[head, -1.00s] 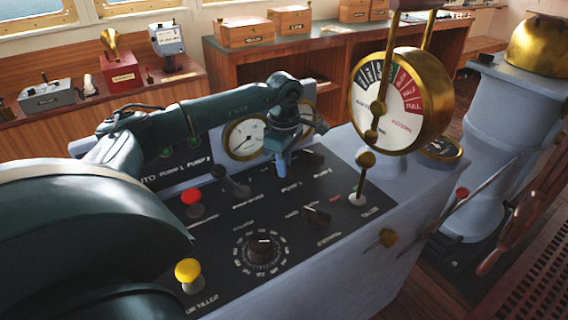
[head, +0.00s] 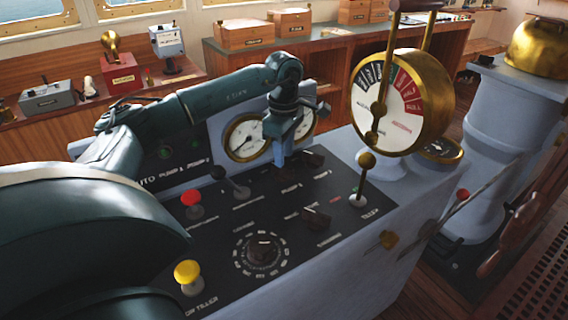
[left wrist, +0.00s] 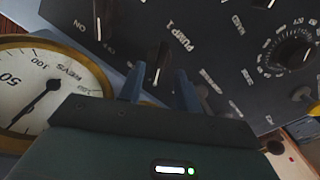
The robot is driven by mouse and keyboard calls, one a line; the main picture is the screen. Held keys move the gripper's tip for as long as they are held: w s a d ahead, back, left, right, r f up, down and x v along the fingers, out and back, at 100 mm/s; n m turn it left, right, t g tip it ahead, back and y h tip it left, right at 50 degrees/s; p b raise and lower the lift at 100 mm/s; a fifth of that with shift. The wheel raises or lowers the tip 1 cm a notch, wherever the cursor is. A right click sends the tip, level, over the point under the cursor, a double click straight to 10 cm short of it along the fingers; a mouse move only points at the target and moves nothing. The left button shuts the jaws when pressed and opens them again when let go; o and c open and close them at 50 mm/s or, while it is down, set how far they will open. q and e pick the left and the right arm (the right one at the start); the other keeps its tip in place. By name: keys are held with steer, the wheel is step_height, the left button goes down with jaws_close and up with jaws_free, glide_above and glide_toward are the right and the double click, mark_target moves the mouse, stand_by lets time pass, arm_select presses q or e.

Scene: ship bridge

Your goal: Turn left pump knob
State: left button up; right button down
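The left pump knob (left wrist: 158,65) is a dark knob with a white pointer line, beside the label PUMP 1 in the left wrist view. My left gripper (left wrist: 159,88) is open, with one blue finger on either side of the knob in that view. I cannot tell whether the fingers touch it. In the head view my left gripper (head: 279,160) points down at the black panel (head: 215,235) and mostly hides this knob. The right pump knob (head: 313,157) stands just to the right. My right gripper is not in view.
Two round gauges stand behind the gripper; the left one (head: 244,138) is close to it. A black-topped lever (head: 236,186), a red button (head: 190,197), a dark switch (head: 316,216) and a tiller lever (head: 364,180) rise from the panel. The brass telegraph (head: 400,105) stands to the right.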

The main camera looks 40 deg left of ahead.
arm_select(q)
step_height(320, 180, up, 9)
steer(key=shift+f, duration=0.1)
stand_by(0.7)
